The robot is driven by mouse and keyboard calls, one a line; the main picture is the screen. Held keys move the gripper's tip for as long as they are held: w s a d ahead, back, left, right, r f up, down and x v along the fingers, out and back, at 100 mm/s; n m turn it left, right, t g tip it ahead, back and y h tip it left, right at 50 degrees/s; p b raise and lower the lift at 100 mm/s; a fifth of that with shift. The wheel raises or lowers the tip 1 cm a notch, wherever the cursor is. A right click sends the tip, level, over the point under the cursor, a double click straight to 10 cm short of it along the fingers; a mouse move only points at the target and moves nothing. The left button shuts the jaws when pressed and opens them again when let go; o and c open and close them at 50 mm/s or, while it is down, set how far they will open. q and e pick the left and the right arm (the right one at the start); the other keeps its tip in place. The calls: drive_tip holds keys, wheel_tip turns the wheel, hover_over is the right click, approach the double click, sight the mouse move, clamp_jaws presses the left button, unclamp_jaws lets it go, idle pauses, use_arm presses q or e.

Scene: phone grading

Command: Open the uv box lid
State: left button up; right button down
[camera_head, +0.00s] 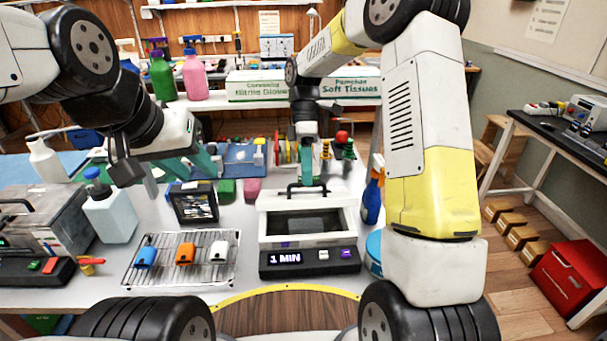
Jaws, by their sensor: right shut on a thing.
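The UV box (308,260) stands at the middle front of the table, white with a dark front panel reading "1 MIN". Its white lid (280,202) has a black handle (291,190) on top, and a dark window shows below it. My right gripper (307,182) comes down from above and is shut on the lid handle. My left gripper (193,170) is open and empty, with its teal fingers apart, left of the box and above the table.
A wire rack (212,270) with blue, orange and white items lies left of the box. A framed display (195,203) and a white pump bottle (110,215) stand behind it. A blue spray bottle (372,197) stands close to the box's right. Several small items crowd the table behind.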

drive_tip(key=shift+w+d+r, duration=0.1)
drive_tip(key=shift+w+r, duration=0.05)
drive_tip(key=shift+w, duration=0.5)
drive_tip(key=shift+w+d+r, duration=0.1)
drive_tip(key=shift+w+r, duration=0.05)
drive_tip(key=shift+w, duration=0.5)
drive_tip(key=c, duration=1.6)
unclamp_jaws()
drive_tip(key=shift+c, duration=0.2)
drive_tip(key=shift+o, duration=0.8)
drive_tip(key=shift+w+f, duration=0.1)
drive_tip(key=shift+w, duration=0.1)
drive_tip(key=shift+s+a, duration=0.1)
drive_tip(key=shift+a+r, duration=0.1)
drive_tip(key=shift+r, duration=0.1)
drive_tip(key=v, duration=0.7)
drive_tip(key=shift+r, duration=0.15)
